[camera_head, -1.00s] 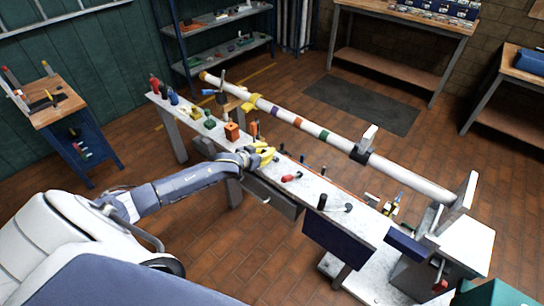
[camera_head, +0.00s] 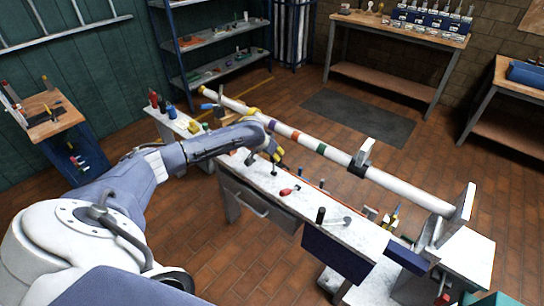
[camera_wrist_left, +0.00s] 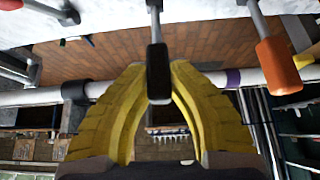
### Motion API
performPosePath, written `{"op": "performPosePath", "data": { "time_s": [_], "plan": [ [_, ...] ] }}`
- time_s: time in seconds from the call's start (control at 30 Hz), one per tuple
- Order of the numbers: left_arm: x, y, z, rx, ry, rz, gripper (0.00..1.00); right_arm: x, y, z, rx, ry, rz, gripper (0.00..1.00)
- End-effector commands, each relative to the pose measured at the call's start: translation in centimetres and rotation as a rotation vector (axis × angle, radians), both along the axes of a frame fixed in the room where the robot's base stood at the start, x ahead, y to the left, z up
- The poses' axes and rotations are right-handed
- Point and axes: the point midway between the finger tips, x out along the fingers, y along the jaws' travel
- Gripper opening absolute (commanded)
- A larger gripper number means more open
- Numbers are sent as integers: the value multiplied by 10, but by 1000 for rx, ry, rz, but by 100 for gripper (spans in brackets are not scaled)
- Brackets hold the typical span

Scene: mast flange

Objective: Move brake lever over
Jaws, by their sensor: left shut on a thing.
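My left gripper (camera_head: 275,150) reaches over the long white bench. In the left wrist view its yellow fingers (camera_wrist_left: 158,85) are shut on a lever with a black handle (camera_wrist_left: 158,72) and a grey metal shaft. The handle lies between the two fingers. Which lever is the brake lever is not marked. A second lever with an orange handle (camera_wrist_left: 278,65) stands to the right of the fingers, apart from them. My left arm hides part of the bench in the head view. My right gripper is not in view.
A long white banded pole (camera_head: 340,158) runs along the bench's far side to an upright plate (camera_head: 458,215).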

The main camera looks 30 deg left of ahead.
Motion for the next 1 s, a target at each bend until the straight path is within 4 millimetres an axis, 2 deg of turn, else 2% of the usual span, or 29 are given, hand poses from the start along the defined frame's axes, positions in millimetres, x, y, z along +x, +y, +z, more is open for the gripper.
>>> {"op": "performPosePath", "data": {
  "time_s": [0.3, 0.8, 0.83, 1.0],
  "plan": [
    [1, 6, -4, 8, 74, 9, 0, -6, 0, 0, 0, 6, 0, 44],
    [2, 7, -4, 7, 82, 12, 0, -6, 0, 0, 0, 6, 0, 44],
    [2, 7, -4, 7, 82, 12, 20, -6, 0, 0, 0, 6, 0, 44],
    [3, 7, -3, 7, 81, 12, 40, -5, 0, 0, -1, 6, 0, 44]
  ]
}}
